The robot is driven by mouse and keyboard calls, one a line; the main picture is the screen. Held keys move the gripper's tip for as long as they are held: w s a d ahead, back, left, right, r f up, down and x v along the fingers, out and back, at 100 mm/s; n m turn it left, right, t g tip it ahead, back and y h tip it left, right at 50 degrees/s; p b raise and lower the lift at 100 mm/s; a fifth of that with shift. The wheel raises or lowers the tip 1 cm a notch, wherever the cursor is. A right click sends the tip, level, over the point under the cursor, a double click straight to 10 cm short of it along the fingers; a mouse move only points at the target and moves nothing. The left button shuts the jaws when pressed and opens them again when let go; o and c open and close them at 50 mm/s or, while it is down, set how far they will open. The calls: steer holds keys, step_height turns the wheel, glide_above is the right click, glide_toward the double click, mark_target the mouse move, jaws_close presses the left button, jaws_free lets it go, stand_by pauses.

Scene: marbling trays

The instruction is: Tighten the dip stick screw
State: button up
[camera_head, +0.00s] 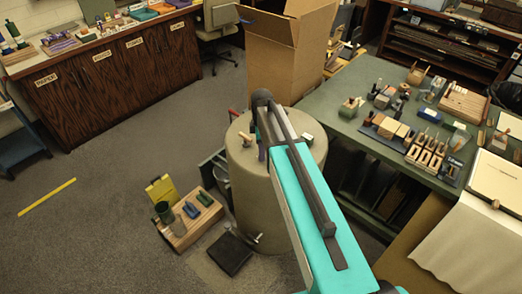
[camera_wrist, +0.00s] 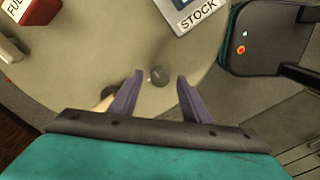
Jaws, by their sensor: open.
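My gripper (camera_wrist: 160,78) is open and empty in the wrist view, its two purple fingers pointing over a round beige tabletop. A small dark round knob (camera_wrist: 159,75) shows between the fingertips, with a gap on both sides; it may be the dip stick screw, but I cannot tell for sure. I cannot judge its height relative to the fingers. A pale wooden piece (camera_wrist: 106,92) is partly hidden behind the left finger. In the head view, my gripper (camera_head: 262,150) is over the round beige drum (camera_head: 245,185), and my arm hides part of its top.
In the head view, a cardboard box (camera_head: 270,65) stands behind the drum, a green worktable (camera_head: 345,128) at right, and a wooden crate (camera_head: 190,232) on the floor.

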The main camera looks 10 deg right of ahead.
steer(key=shift+f, duration=0.65)
steer(key=c, duration=1)
steer(key=shift+c, duration=0.2)
